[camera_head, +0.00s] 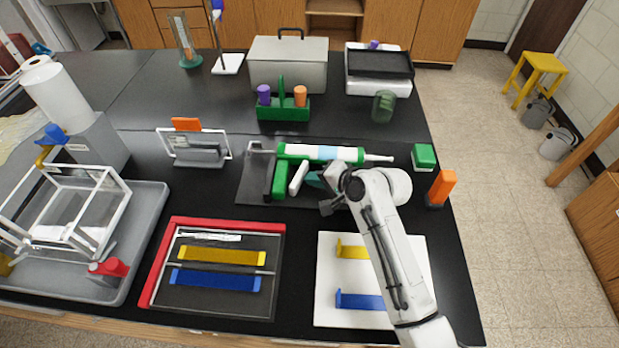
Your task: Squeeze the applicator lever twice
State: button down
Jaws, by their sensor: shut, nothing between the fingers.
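The applicator (318,152) lies across a dark mat (255,178) in the middle of the bench. It has a white tube with green ends, a nozzle pointing right and a green handle (281,180). Its white lever (299,177) stands beside the handle, angled, with a gap between them. My gripper (314,182) is just right of the lever, below the tube. It is shut and holds nothing. Whether its fingertips touch the lever cannot be told. My white arm comes in from the lower right and hides part of the mat's right side.
A green block (423,156) and an orange piece (442,187) stand to the right near the bench edge. A red-edged tray (163,262) and a white board (325,277) lie in front. A green caddy (283,110) and a metal box (289,68) stand behind.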

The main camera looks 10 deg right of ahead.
jog(key=shift+s+d+p, duration=0.2)
jog(key=shift+s+d, duration=0.05)
jog(key=shift+d, duration=0.45)
jog(key=shift+s+d+p, duration=0.2)
jog(key=shift+s+d, duration=0.05)
jog(key=shift+d, duration=0.4)
jog(key=shift+d, duration=0.1)
jog(key=shift+s+d+p, duration=0.15)
jog(key=shift+s+d, duration=0.1)
jog(key=shift+d, duration=0.55)
jog(key=shift+s+d+p, duration=0.1)
jog(key=shift+s+d, duration=0.15)
jog(key=shift+d, duration=0.5)
jog(key=shift+s+d+p, duration=0.15)
jog(key=shift+s+d, duration=0.1)
jog(key=shift+d, duration=0.55)
dwell(0.4)
